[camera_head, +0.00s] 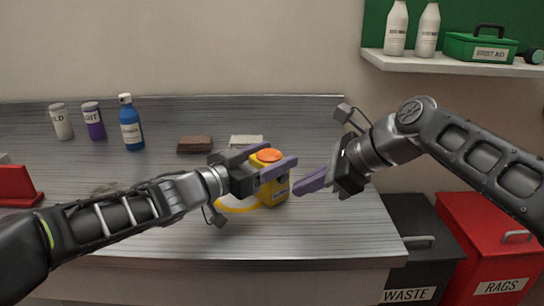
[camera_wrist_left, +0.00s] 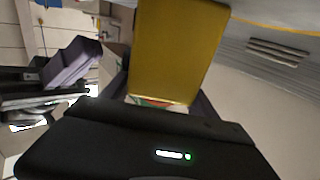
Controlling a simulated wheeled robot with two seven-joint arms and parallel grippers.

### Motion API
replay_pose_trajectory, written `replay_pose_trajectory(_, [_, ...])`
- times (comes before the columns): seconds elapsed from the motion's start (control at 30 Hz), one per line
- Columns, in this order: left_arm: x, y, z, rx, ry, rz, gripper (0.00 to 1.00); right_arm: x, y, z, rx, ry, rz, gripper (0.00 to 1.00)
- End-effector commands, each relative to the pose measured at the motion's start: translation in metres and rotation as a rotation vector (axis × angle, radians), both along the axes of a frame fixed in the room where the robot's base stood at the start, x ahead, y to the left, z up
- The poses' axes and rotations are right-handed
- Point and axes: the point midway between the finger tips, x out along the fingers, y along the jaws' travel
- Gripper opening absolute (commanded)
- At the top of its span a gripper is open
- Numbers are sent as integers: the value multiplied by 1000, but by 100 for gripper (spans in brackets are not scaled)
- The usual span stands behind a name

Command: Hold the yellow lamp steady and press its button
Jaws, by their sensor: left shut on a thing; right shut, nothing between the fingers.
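The yellow lamp (camera_head: 272,190) stands upright on the metal bench, with an orange round top (camera_head: 268,155) that looks like its button. My left gripper (camera_head: 277,170) is shut on the lamp, its purple fingers on either side of the body. In the left wrist view the lamp's yellow side (camera_wrist_left: 175,50) fills the upper middle. My right gripper (camera_head: 312,181) is shut and empty, just right of the lamp and apart from it, its tip below the level of the orange top. It also shows at the left of the left wrist view (camera_wrist_left: 70,65).
A yellow ring or cord (camera_head: 233,207) lies by the lamp's base. A brown block (camera_head: 195,145) and a pale block (camera_head: 246,141) lie behind. A blue bottle (camera_head: 131,124) and two canisters stand at back left. Black and red bins stand beyond the bench's right edge.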

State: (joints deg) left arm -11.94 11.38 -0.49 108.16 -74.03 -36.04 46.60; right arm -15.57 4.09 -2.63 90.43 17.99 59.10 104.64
Motion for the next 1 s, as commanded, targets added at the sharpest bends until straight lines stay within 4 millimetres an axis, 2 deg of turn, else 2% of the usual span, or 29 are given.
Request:
replay_pose_trajectory(0.27, [0, 0, 0, 0, 0, 0, 12, 13, 12, 0, 0, 0, 1, 0])
replay_pose_trajectory(1.0, [0, 0, 0, 0, 0, 0, 12, 13, 12, 0, 1, 0, 0, 0])
